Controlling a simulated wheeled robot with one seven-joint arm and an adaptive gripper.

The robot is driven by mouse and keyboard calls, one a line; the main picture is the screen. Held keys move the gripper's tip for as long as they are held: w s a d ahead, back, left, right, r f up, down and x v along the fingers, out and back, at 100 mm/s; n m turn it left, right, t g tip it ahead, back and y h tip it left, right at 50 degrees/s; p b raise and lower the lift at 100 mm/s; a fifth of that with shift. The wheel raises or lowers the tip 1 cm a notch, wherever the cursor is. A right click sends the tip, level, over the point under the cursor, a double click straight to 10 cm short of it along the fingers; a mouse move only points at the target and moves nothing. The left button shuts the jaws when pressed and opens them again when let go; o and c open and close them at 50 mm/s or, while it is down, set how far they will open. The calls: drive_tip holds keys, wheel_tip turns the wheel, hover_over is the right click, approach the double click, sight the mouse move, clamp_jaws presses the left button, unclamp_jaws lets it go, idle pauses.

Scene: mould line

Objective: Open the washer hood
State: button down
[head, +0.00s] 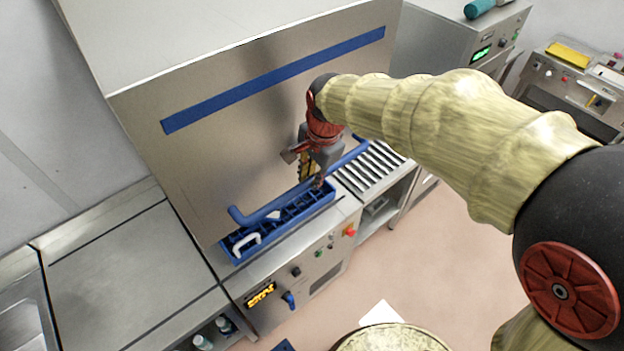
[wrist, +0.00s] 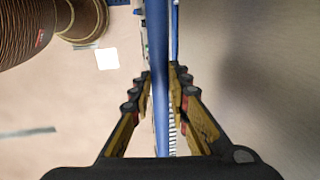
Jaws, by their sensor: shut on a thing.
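The washer hood (head: 225,160) is a large steel box with a blue stripe across its front, in the head view. Its blue bar handle (head: 256,214) runs along the low front edge. My gripper (head: 316,180) is at the right half of this bar, fingers pointing down. In the wrist view the blue bar (wrist: 160,110) passes between the two fingers of my gripper (wrist: 162,80), which are closed around it. A blue rack (head: 238,256) with a white-handled item (head: 246,244) shows at the foot of the hood; the bar covers part of it.
A roller track (head: 368,168) lies to the right of the hood and a steel counter (head: 120,270) to the left. The control panel (head: 295,285) with knobs is below the rack. Open floor (head: 440,260) lies in front. A white sheet (head: 381,313) is low in the picture.

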idle(0.3)
drive_tip(key=c, duration=1.7)
unclamp_jaws()
drive_tip(key=r, duration=0.4)
drive_tip(key=s+d+r, duration=0.1)
drive_tip(key=r, duration=0.3)
drive_tip(key=s+r, duration=0.1)
drive_tip(key=r, duration=0.2)
drive_tip(key=shift+d+r, duration=0.15)
drive_tip(key=shift+r, duration=0.25)
